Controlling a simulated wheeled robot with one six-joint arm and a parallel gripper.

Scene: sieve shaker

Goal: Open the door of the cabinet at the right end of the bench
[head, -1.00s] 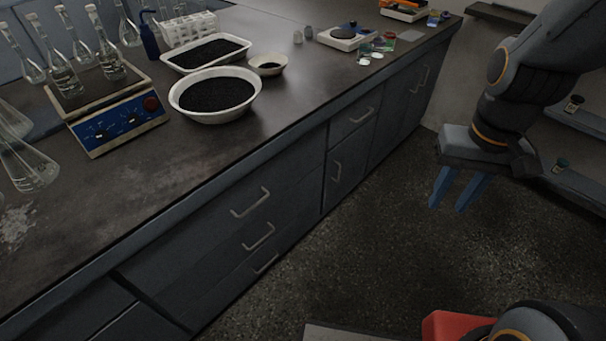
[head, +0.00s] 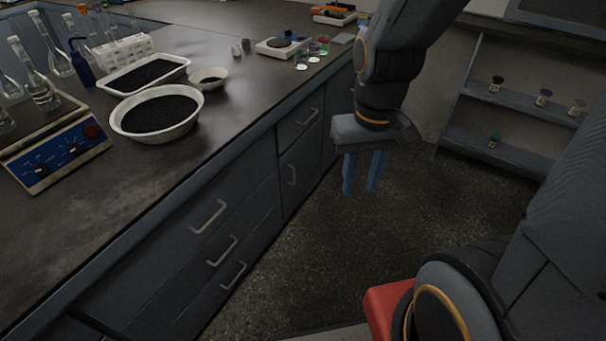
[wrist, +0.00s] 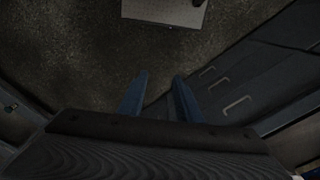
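The dark bench front (head: 240,215) runs from the lower left to the upper centre of the head view. At its right end a narrow strip of the end cabinet (head: 328,142) shows; my arm and gripper hide the rest, including any handle. My gripper (head: 363,175) hangs over the floor in front of that end, its blue fingers pointing down, apart and empty. In the wrist view the open fingers (wrist: 158,98) also show with nothing between them. Handles on the bench front (wrist: 237,105) show to their right; I cannot tell which unit these belong to.
Nearer units have drawer handles (head: 209,217) and a cupboard handle (head: 292,175). The bench top holds a bowl of dark grains (head: 157,116), a tray (head: 145,75) and a scale (head: 282,46). Low shelves (head: 500,150) with small jars stand at right. The floor (head: 300,240) between is clear.

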